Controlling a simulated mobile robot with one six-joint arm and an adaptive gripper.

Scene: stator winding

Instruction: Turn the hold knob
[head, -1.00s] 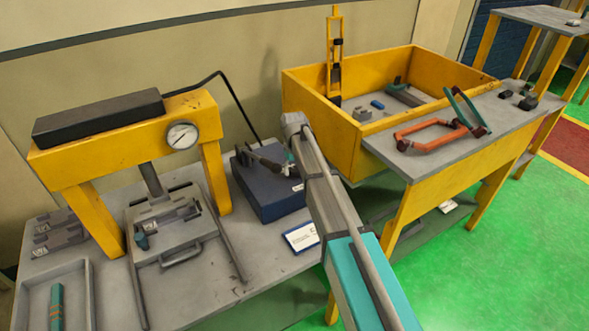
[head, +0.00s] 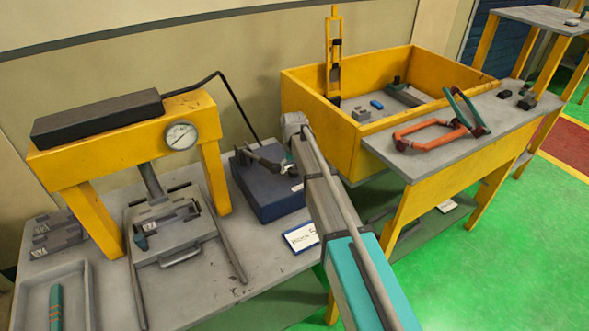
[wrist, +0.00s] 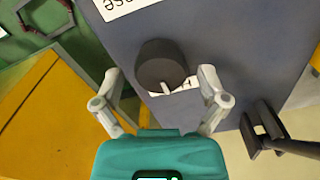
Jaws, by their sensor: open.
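The hold knob appears to be the dark round knob (wrist: 161,66) on the blue-grey box in the wrist view. It has a pale pointer mark on its lower edge, over a partly hidden white label. My gripper (wrist: 160,74) is open, with one pale finger on each side of the knob and gaps between fingers and knob. I cannot tell how far the fingertips are above the box face. In the head view the blue box (head: 262,200) stands on the grey bench, and my arm hides the knob and most of my gripper.
A dark forked lever (wrist: 265,132) is close right of my gripper in the wrist view. A yellow press (head: 110,130) stands left of the box in the head view. A yellow bin (head: 350,150) and an orange frame (head: 425,133) are to the right. A white card (head: 301,237) lies in front.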

